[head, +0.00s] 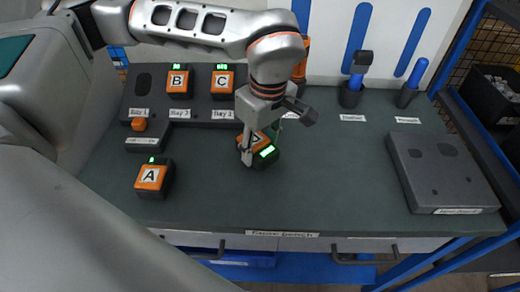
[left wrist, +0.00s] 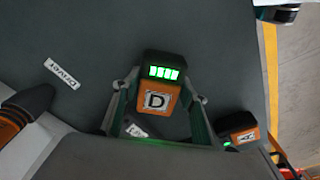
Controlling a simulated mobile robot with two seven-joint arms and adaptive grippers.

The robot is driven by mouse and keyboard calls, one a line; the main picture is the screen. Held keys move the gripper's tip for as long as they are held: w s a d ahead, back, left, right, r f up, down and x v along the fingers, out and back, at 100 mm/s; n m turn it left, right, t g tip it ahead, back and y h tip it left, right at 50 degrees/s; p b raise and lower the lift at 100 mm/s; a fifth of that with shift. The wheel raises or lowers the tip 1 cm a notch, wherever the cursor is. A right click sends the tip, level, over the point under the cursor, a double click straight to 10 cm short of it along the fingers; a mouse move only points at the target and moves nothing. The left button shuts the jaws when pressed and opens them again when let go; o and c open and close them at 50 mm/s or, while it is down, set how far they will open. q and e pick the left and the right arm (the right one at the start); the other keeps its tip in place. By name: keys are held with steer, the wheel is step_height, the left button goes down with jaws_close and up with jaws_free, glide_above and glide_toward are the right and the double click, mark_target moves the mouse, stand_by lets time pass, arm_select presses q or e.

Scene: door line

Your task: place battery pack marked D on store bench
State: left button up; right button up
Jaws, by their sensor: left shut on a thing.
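Battery pack D (head: 266,153), orange and black with green lights, is held between the fingers of my left gripper (head: 262,148). In the left wrist view, pack D (left wrist: 157,100) sits between the two fingers (left wrist: 155,105), its letter and lit bars facing the camera. The dark green bench (head: 330,200) lies under it, with a front-edge label that seems to end in "bench". I cannot tell whether the pack touches the bench top. My right gripper is not in view.
Packs B (head: 178,82) and C (head: 222,81) sit in the dark bay unit at the back left. Pack A (head: 152,177) stands on the bench at front left. A grey block (head: 440,172) lies at the right. Tool holders stand behind; the middle front is clear.

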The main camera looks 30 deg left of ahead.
mark_target(264, 150)
arm_select(q)
steer(key=shift+f, duration=0.8)
steer(key=o, duration=1.6)
steer(key=shift+f, duration=0.1)
steer(key=r, duration=0.4)
steer(key=d+r, duration=0.1)
steer(key=r, duration=0.3)
steer(key=r+p, duration=0.1)
steer(key=r, duration=0.3)
steer(key=shift+s+d+r, duration=0.15)
steer(key=shift+s, duration=0.05)
